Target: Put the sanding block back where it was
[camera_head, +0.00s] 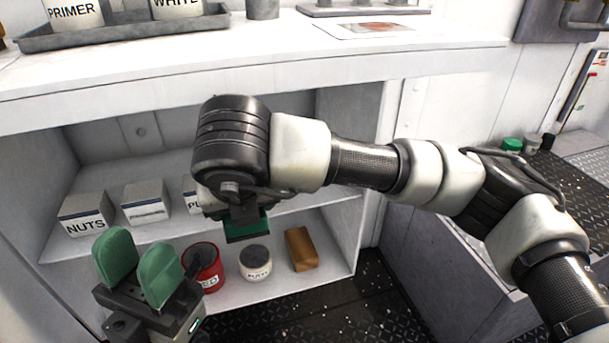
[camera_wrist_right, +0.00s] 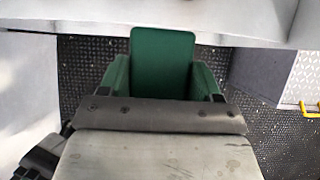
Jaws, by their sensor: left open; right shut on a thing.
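My right gripper (camera_head: 246,216) reaches in from the right and hangs in front of the shelf unit, above the lower shelf. It is shut on a dark green block (camera_head: 247,230), which looks like the sanding block. In the right wrist view the green block (camera_wrist_right: 163,60) sits between the two green fingers and sticks out beyond them. Its underside is largely hidden. My left gripper (camera_head: 138,266) is open and empty at the lower left, its two green fingers apart, in front of the shelves.
The upper shelf holds labelled boxes, one reading NUTS (camera_head: 86,215). A tray (camera_head: 125,33) with paint cans stands on top.

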